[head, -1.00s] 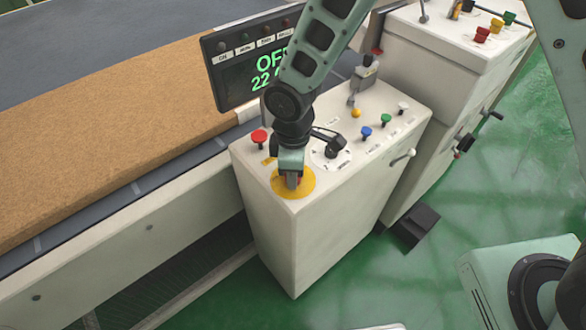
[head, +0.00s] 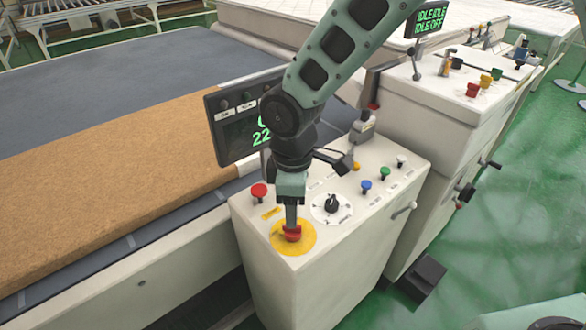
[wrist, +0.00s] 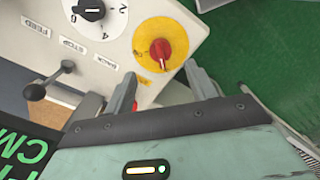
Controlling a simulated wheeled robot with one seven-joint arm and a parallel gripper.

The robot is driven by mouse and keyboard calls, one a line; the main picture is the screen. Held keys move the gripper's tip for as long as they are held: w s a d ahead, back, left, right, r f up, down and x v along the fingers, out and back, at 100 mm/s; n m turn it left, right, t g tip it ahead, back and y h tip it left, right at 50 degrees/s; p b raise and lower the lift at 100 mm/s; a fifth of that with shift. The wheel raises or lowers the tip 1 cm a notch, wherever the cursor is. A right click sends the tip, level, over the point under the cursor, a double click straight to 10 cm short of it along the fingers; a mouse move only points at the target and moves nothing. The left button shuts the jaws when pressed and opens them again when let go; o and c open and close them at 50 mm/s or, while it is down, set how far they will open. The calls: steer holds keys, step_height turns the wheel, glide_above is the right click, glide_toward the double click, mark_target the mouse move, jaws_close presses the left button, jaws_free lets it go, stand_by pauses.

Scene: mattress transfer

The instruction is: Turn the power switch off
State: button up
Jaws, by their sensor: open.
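The power switch appears to be the red rotary knob (head: 292,234) on a round yellow plate (head: 306,244), at the near corner of the white control box (head: 315,275). My gripper (head: 291,217) points down above the knob in the head view, with the fingers overlapping its far side. In the wrist view the red knob (wrist: 161,50) and yellow plate (wrist: 176,34) show fully, beyond the fingertips. My gripper (wrist: 160,72) is open there, its fingers apart and nothing between them.
A red button (head: 259,191), a black dial (head: 331,204) and blue (head: 366,186), green (head: 384,173) and white (head: 401,161) knobs share the box top. A display (head: 238,128) stands behind, partly hidden by my arm. A brown mattress (head: 110,165) lies on the conveyor at left.

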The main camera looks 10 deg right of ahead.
step_height(320, 180, up, 10)
steer(key=shift+b, duration=0.45)
steer(key=shift+f, duration=0.1)
steer(key=s+d+m, duration=0.4)
steer(key=s+d, duration=0.1)
steer(key=s, duration=0.3)
steer(key=s+d+m, duration=0.4)
steer(key=s+d, duration=0.1)
steer(key=s, duration=0.4)
steer(key=shift+s+f+y, duration=0.3)
